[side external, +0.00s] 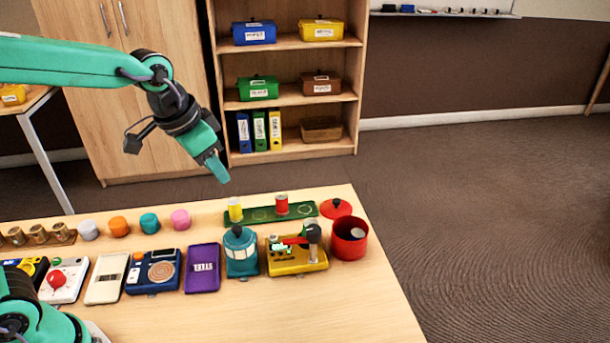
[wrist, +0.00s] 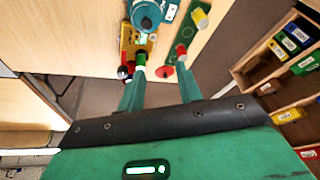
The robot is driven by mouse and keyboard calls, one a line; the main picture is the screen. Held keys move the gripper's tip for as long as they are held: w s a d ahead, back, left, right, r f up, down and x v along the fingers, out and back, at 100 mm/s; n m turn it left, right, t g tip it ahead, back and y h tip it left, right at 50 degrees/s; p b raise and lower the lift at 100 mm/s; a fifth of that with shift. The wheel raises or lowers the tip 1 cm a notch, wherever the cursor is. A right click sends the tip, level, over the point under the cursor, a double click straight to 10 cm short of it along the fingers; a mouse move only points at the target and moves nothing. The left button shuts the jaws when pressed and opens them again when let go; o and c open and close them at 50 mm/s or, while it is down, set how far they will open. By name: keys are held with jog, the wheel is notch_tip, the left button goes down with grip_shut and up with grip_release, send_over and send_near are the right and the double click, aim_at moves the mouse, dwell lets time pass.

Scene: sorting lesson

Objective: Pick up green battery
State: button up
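A green and white piece (wrist: 141,60) also shows in the wrist view, just past the left fingertip. I cannot tell if it is the same piece. My gripper (side external: 222,178) hangs in the air above and behind the table, apart from everything. In the wrist view my gripper (wrist: 160,75) has its two fingers spread with nothing held between them.
A green tray (side external: 262,214) holds a yellow cylinder (side external: 235,210) and a red cylinder (side external: 281,204). A red tin (side external: 349,247), its red lid (side external: 335,208) and a teal lantern (side external: 240,262) stand nearby. A purple box (side external: 202,268) is farther left. The table's front right is bare.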

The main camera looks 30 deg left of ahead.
jog(key=w+d+f+m+g, duration=0.1)
jog(key=w+d+f+m, duration=0.1)
jog(key=w+d+f, duration=0.3)
jog(key=m, duration=0.2)
send_over(310, 221)
jog(key=s, duration=0.2)
jog(key=shift+g, duration=0.4)
jog(key=x, duration=0.4)
jog(key=s+a+x, duration=0.1)
jog(key=x, duration=0.1)
jog(key=shift+d+f, duration=0.1)
jog(key=shift+f, duration=0.4)
jog(key=shift+x, duration=3.9)
jog(key=shift+d, duration=0.1)
grip_shut()
jog(key=shift+r, duration=0.15)
jog(key=v, duration=0.3)
jog(key=w+v, duration=0.1)
jog(key=v, duration=0.2)
jog(key=w+v, duration=0.1)
jog(key=v, duration=0.2)
jog(key=shift+d+r, duration=0.25)
jog(key=shift+r, duration=0.25)
